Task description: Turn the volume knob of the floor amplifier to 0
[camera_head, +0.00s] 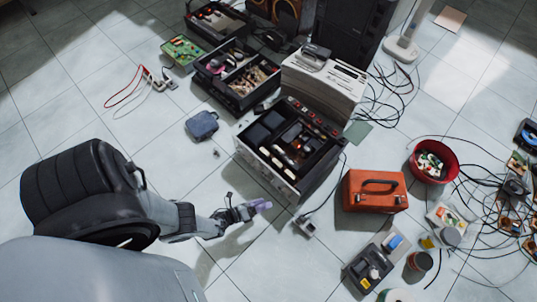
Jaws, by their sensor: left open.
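The floor amplifier looks to be the open-topped box (268,176) in the middle of the head view, with parts showing inside. Its pale front panel faces the lower left. Small knobs seem to be on the panel, but I cannot tell which is the volume knob or where it points. My left gripper (257,207) reaches in from the left, with pale purple fingertips. It is open and looks empty, just off the lower left of the panel; I see no contact. My right gripper is not in view.
An orange toolbox (375,191) stands right of the amplifier, and a red bowl (454,164) is beyond it. A blue pouch (202,125) is on the floor behind. Loose cables spread at the right. The tiled floor at lower centre is clear.

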